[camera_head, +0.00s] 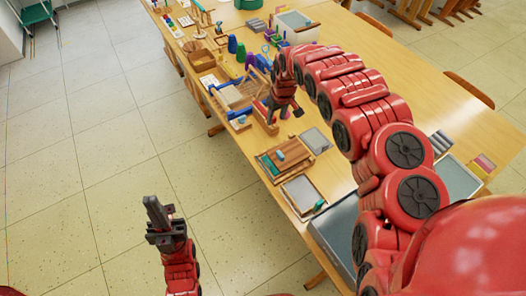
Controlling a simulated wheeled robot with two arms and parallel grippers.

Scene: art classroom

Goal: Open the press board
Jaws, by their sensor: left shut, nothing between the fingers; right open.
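A wooden frame with blue bars and a pale flat panel (234,97) lies near the left edge of the long table; it looks like the press board, but I cannot be sure. My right gripper (284,116) is open, pointing down over the table at the right side of this frame. It hides part of the frame's right end, and I cannot tell whether it touches it. My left gripper (153,208) is shut and empty, over the floor to the left of the table, well apart from the frame.
Below the frame on the table (420,70) are a wooden tray with a brown block (286,156), a tray with a grey sheet (300,194) and a grey plate (316,140). Coloured cones (232,44) and small tools stand beyond. The floor at left is clear.

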